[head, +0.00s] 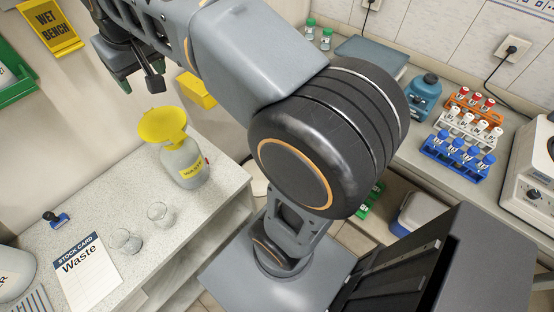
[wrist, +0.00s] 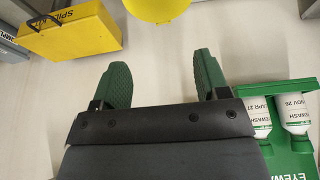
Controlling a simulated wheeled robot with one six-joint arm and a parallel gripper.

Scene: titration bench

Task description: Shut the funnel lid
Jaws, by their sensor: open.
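The yellow funnel (head: 178,136) sits in the neck of a grey bottle (head: 184,164) labelled WASTE, on the speckled bench. Its round yellow lid (head: 160,122) appears raised and tilted above the funnel; its exact angle is hard to tell. In the wrist view, a rounded yellow part, likely the funnel or its lid (wrist: 157,8), is cut off by the top edge, beyond my fingertips. My gripper (head: 138,80) is above and left of the lid in the head view, apart from it. In the wrist view my gripper (wrist: 162,72) has its green fingers wide apart with nothing between them.
Two glass beakers (head: 158,214) and a stock card (head: 86,270) lie on the bench left of the bottle. A yellow spill kit box (wrist: 70,32) and a green eyewash station (wrist: 292,125) flank my gripper. My own arm hides the middle of the head view.

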